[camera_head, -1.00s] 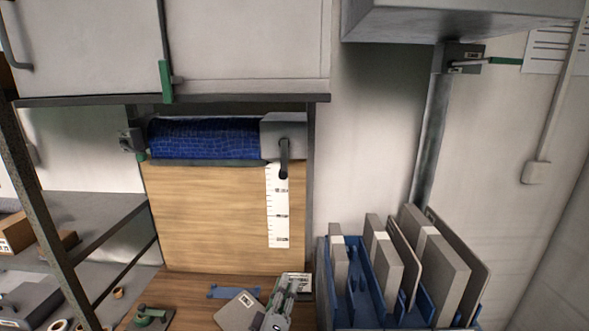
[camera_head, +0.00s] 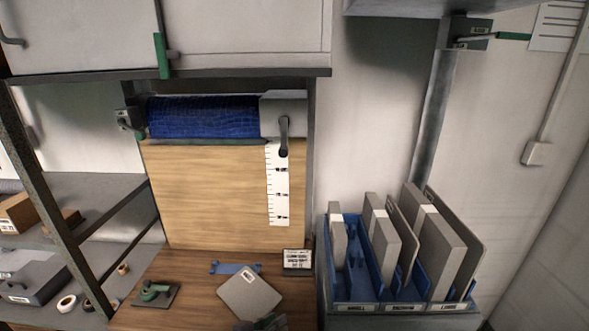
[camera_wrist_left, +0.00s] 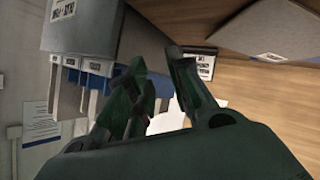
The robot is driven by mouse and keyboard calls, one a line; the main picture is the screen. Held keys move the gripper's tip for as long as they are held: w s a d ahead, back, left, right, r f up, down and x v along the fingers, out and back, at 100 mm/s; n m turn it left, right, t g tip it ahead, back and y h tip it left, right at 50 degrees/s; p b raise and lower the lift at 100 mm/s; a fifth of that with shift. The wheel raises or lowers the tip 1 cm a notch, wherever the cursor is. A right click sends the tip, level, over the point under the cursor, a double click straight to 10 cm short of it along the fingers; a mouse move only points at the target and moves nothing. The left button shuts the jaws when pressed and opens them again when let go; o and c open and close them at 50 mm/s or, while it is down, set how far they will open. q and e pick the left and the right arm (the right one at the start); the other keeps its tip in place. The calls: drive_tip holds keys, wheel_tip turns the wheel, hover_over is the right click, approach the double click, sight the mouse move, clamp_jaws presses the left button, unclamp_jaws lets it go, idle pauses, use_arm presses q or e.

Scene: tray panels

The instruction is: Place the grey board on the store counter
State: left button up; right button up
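A grey board (camera_head: 250,296) with a small white label lies flat and tilted in angle on the wooden counter (camera_head: 195,277). In the left wrist view the grey board (camera_wrist_left: 270,28) lies on the wood at the top right. My left gripper (camera_wrist_left: 160,68) shows in that view with its two fingers apart and nothing held between them. Only a small part of it shows at the bottom edge of the head view, by the board's near edge. My right gripper is in neither view.
A blue rack (camera_head: 352,291) with several upright grey boards stands right of the counter. A small black-and-white label plate (camera_head: 297,259) sits at the counter's back right. A green-handled tool (camera_head: 153,293) lies at the left, and a blue bracket (camera_head: 234,268) behind the board.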

use_arm(q)
drive_tip(key=s+a+f+g+y, duration=0.3)
drive_tip(key=s+a+y, duration=0.1)
drive_tip(key=s+a, duration=0.4)
drive_tip(key=s+a+f+g+y, duration=0.3)
drive_tip(key=s+a+y, duration=0.15)
drive_tip(key=a, duration=0.45)
wheel_tip(320, 180, down, 34)
drive_tip(key=s+f+g+b, duration=0.1)
drive_tip(key=s+b, duration=0.1)
drive_tip(key=s, duration=0.1)
drive_tip(key=s+a+f, duration=0.2)
drive_tip(key=s+f, duration=0.8)
drive_tip(key=s, duration=0.1)
drive_tip(key=s+a+f+g+b, duration=0.1)
drive_tip(key=s+a+f, duration=0.1)
drive_tip(key=s+f, duration=0.9)
drive_tip(key=shift+s+f+g+h, duration=0.15)
drive_tip(key=shift+s+g+h, duration=0.05)
drive_tip(key=shift+g+h, duration=0.15)
drive_tip(key=shift+s+a, duration=0.1)
drive_tip(key=shift+a, duration=0.05)
